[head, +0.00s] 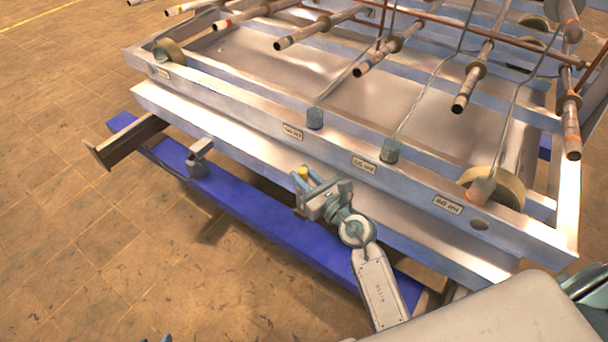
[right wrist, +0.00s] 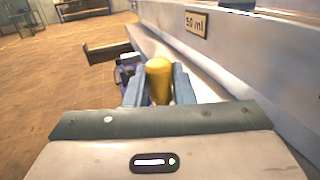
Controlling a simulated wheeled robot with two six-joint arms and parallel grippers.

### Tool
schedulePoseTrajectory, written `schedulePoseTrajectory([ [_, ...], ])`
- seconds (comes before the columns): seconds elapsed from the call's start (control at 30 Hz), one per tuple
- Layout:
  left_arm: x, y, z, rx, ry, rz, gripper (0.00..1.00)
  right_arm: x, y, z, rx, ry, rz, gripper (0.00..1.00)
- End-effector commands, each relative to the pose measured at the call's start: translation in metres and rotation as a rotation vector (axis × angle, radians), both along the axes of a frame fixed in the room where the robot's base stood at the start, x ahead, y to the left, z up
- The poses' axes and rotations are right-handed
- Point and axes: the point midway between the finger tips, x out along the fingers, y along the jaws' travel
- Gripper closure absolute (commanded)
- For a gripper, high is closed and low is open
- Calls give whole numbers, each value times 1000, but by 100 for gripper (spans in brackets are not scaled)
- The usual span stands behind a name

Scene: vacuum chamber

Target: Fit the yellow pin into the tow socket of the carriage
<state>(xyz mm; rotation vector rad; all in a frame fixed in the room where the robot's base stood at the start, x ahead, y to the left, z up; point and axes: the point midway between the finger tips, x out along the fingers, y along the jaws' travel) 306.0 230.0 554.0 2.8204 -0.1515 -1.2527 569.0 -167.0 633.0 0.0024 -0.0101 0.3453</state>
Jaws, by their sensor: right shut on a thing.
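The yellow pin (head: 303,172) is held upright between the blue fingers of my right gripper (head: 307,181). The pin's top also shows in the right wrist view (right wrist: 159,80), between the fingers (right wrist: 158,86); its lower end is hidden. The carriage (head: 230,118) is a large metal frame, with a blue beam (head: 240,208) low along its near side. A small grey bracket (head: 200,157) on this beam, left of my right gripper, looks like the tow socket; its opening cannot be made out. The pin is apart from it. Only small grey-blue tips, possibly my left gripper, show at the bottom edge in the head view.
The carriage's side rail, with a "50 ml" label (right wrist: 196,23), runs close beside the right gripper. A dark beam end (head: 122,148) sticks out at left. Pipes with banded ends (head: 375,67) hang over the carriage. The tiled floor (head: 70,240) at left is clear.

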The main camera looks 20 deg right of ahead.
Motion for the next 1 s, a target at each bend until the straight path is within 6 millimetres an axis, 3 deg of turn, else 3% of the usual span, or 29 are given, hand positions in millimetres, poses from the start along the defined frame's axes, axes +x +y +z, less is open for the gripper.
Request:
schedulePoseTrajectory([
  [0.43,0,0,-15,0,0,0,64,0,0,-19,0,0,0,100],
  [0.47,0,0,-14,0,0,0,64,0,0,-17,0,-1,0,74],
  [0.57,0,0,-13,0,0,0,64,0,0,-17,-1,0,0,54],
  [0.87,0,0,-13,0,0,0,64,-1,0,-18,-1,1,0,52],
  [1.0,0,0,-13,0,0,0,64,-11,-4,-18,-2,2,0,52],
])
